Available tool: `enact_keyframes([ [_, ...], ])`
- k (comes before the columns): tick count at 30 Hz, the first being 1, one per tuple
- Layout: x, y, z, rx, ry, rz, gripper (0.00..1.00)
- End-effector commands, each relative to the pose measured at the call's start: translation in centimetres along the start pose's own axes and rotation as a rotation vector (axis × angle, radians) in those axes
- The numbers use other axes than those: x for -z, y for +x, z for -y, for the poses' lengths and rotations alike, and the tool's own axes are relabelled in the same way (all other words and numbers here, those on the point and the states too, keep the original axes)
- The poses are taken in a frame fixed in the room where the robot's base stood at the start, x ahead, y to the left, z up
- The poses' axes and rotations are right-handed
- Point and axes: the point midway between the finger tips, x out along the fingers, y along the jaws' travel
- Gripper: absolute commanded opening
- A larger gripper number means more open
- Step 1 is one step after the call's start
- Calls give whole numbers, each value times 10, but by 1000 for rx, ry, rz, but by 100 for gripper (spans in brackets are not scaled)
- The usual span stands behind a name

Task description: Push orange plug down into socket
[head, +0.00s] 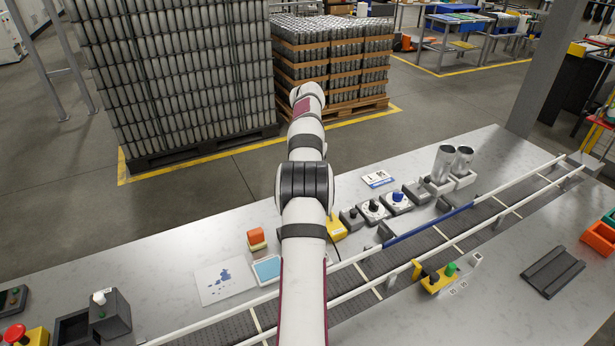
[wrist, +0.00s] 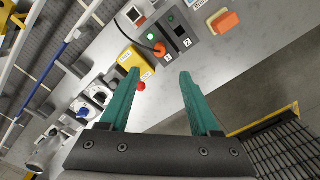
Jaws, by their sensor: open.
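In the wrist view, the orange plug (wrist: 160,49) is a small round orange piece at the grey socket box (wrist: 181,41), beside the yellow box. I cannot tell how deep it sits. The socket box has dark square openings and a green light. My gripper (wrist: 160,72) has two teal fingers, open and apart, with nothing between them. The fingertips appear just below the plug in the picture. In the head view, my arm hides the gripper, plug and socket box.
A yellow box (wrist: 135,60) with a red knob (wrist: 141,86) adjoins the socket box. An orange block (head: 256,236) sits on a pale base nearby. Grey knob boxes (head: 373,210) stand in a row beside the conveyor (head: 430,238). Two metal cans (head: 443,163) stand farther right.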

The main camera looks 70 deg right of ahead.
Motion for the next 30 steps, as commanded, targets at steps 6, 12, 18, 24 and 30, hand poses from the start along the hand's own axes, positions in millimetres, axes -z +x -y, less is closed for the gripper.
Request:
enact_keyframes([
  [6,0,-34,0,0,0,-1,63],
  [12,0,-38,0,0,0,1,63],
  [18,0,-37,0,0,0,1,63],
  [24,-5,-41,7,1,-14,2,63],
  [30,-120,-92,107,24,-261,19,63],
])
